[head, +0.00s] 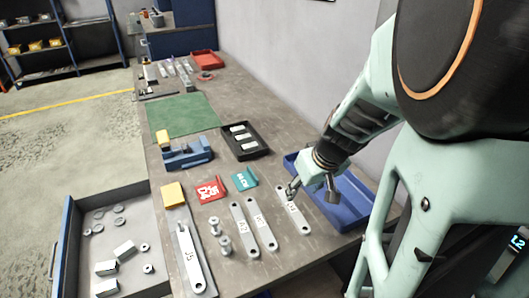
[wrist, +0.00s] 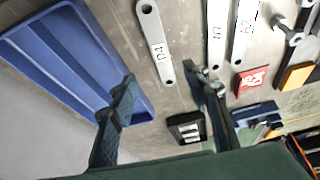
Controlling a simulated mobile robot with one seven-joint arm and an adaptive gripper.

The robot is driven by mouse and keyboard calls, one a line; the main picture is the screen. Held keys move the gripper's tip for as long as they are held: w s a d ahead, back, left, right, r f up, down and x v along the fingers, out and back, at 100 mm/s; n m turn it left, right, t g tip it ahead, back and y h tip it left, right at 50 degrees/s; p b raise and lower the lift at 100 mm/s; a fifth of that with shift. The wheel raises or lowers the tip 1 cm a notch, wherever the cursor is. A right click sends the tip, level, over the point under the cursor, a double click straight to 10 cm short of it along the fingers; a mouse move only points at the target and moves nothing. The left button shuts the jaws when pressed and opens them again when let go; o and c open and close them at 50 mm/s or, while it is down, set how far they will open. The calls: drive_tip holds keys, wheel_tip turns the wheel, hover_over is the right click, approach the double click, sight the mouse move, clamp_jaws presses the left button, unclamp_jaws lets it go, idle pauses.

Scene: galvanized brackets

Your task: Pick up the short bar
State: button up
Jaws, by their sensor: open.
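Several flat grey labelled bars with end holes lie on the bench. The bar nearest my gripper (head: 310,190), a short bar (head: 296,214), is partly covered by it in the head view. In the wrist view this bar (wrist: 156,52) has its near end between the two open fingers (wrist: 163,78), which look apart from it. Two similar bars lie to its left in the head view, a middle bar (head: 262,226) and another bar (head: 241,222). A longer bar (head: 187,255) lies farther left. My gripper is empty.
A blue tray (head: 357,214) stands right beside the gripper. A black tray (head: 262,152) with pale pieces, a red card (head: 207,190), a teal card (head: 244,179) and a blue vise (head: 187,157) stand behind. An open drawer (head: 68,245) is at left.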

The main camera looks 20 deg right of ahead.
sight(292, 207)
drive_tip(key=b+x, duration=0.1)
drive_tip(key=x, duration=0.2)
drive_tip(key=b+x, duration=0.1)
drive_tip(key=x, duration=0.3)
drive_tip(key=b+x, duration=0.1)
drive_tip(key=x, duration=0.3)
drive_tip(key=shift+s+f, duration=0.1)
drive_tip(key=shift+s, duration=0.2)
clamp_jaws()
